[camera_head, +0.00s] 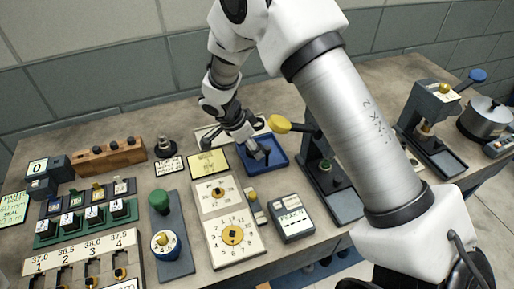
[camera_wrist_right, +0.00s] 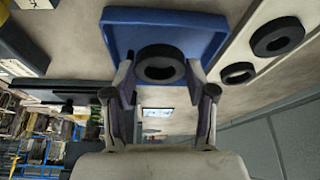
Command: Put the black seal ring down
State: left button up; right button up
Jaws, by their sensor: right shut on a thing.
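My right gripper (camera_head: 258,155) is low at the blue tray (camera_head: 281,149) in the head view. In the right wrist view my right gripper (camera_wrist_right: 160,75) is shut on a black seal ring (camera_wrist_right: 160,50), with one finger on each side of it. The ring is over the blue tray (camera_wrist_right: 207,32), near its edge; I cannot tell whether it touches the tray floor. The arm and fingers hide the ring in the head view. My left gripper is not in view.
Beside the tray a pale strip (camera_wrist_right: 259,55) bears two other black rings, a larger one (camera_wrist_right: 278,36) and a smaller one (camera_wrist_right: 238,73). A yellow card (camera_head: 208,163) lies left of the tray.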

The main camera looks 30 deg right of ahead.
aim_at(248, 150)
notch_tip(248, 150, down, 3)
jog(key=shift+a+b, duration=0.1)
jog(key=shift+b, duration=0.4)
jog(key=shift+w, duration=0.2)
jog(key=shift+s+f, duration=0.1)
jog(key=shift+s, duration=0.1)
jog(key=o, duration=0.7)
jog(key=shift+c, duration=0.2)
jog(key=o, duration=0.4)
jog(key=shift+c, duration=0.2)
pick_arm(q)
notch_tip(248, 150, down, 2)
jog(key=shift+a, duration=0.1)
pick_arm(e)
jog(key=shift+w, duration=0.1)
